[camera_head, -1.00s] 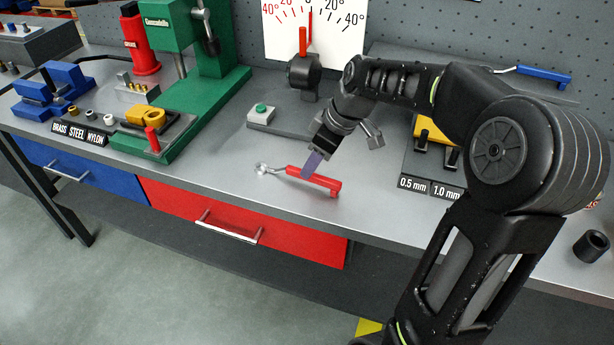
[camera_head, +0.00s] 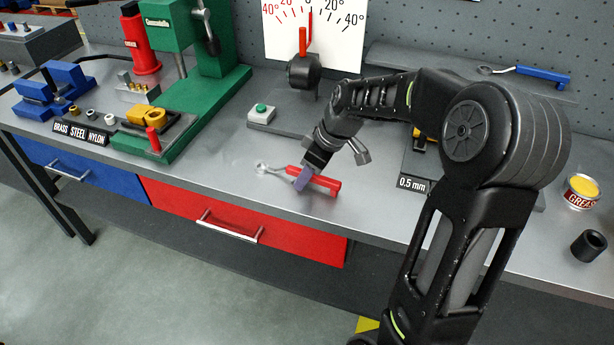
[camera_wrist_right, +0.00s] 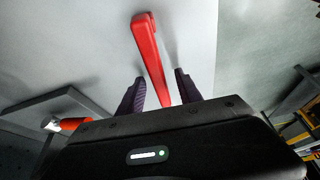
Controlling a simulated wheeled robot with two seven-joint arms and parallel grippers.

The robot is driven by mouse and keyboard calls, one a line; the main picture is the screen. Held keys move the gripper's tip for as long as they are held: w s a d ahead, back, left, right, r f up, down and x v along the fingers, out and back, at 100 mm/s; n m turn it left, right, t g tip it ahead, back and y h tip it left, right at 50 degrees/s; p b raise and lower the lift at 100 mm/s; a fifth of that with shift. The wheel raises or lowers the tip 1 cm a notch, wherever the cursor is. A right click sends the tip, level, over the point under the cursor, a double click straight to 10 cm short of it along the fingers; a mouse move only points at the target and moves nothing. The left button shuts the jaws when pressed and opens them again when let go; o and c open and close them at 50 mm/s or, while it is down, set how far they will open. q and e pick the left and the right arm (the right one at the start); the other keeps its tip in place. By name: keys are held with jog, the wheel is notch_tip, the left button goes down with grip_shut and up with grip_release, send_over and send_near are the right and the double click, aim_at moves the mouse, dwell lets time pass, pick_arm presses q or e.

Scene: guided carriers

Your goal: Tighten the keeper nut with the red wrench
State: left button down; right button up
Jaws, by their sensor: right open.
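The red wrench (camera_head: 325,184) lies on the grey bench top, its silver ring end pointing left and its red handle right. My right gripper (camera_head: 301,180) is at the handle, jaws open. In the right wrist view the red handle (camera_wrist_right: 149,45) runs between the two purple fingers of my right gripper (camera_wrist_right: 160,92), with a gap on each side. The ring end is hidden in that view. I cannot make out which part is the keeper nut. My left gripper is not in view.
A dial stand with a red lever (camera_head: 303,42) and a green-button box (camera_head: 262,114) stand behind the wrench. A green press (camera_head: 225,80) is at the left. A blue wrench (camera_head: 543,75), a grease tin (camera_head: 581,191) and a black socket (camera_head: 589,245) are at the right.

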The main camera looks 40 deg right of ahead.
jog(key=shift+c, duration=0.5)
grip_shut()
dwell(0.3)
